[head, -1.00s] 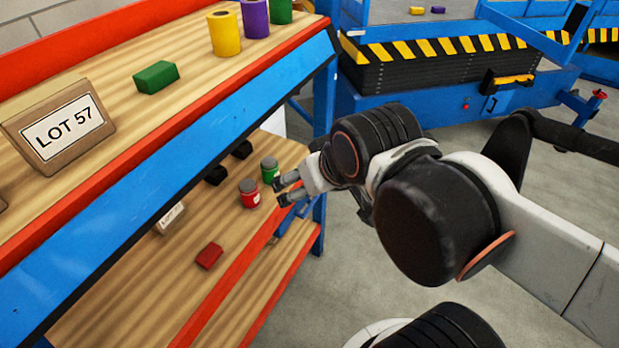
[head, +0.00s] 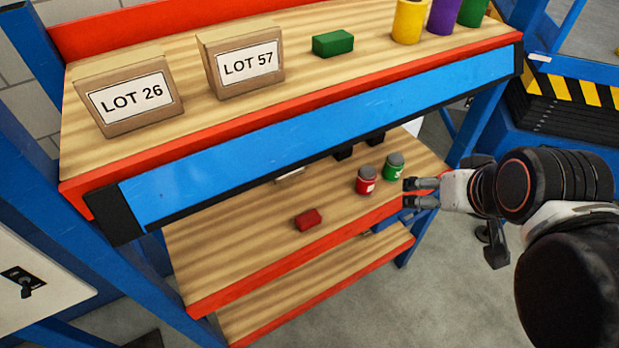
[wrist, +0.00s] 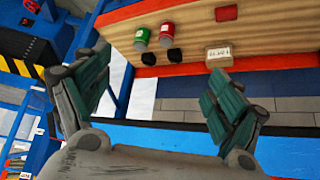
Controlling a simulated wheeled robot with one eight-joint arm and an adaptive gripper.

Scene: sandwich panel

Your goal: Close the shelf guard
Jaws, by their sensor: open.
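The shelf guard appears to be the long blue panel (head: 320,140) with black ends, running along the front of the upper shelf below its red edge. My gripper (head: 408,193) is at the right end of the lower shelf, below and apart from that panel, beside the green can (head: 393,168). Its fingers are spread with nothing between them, as the wrist view (wrist: 160,75) also shows. In the wrist view a blue band (wrist: 290,145) crosses behind the fingers; I cannot tell whether it is the same panel.
The upper shelf holds a LOT 26 box (head: 130,95), a LOT 57 box (head: 243,65), a green block (head: 333,43) and colored cylinders. A red can (head: 366,181) and red block (head: 307,219) are on the lower shelf. A striped blue lift (head: 575,90) stands right.

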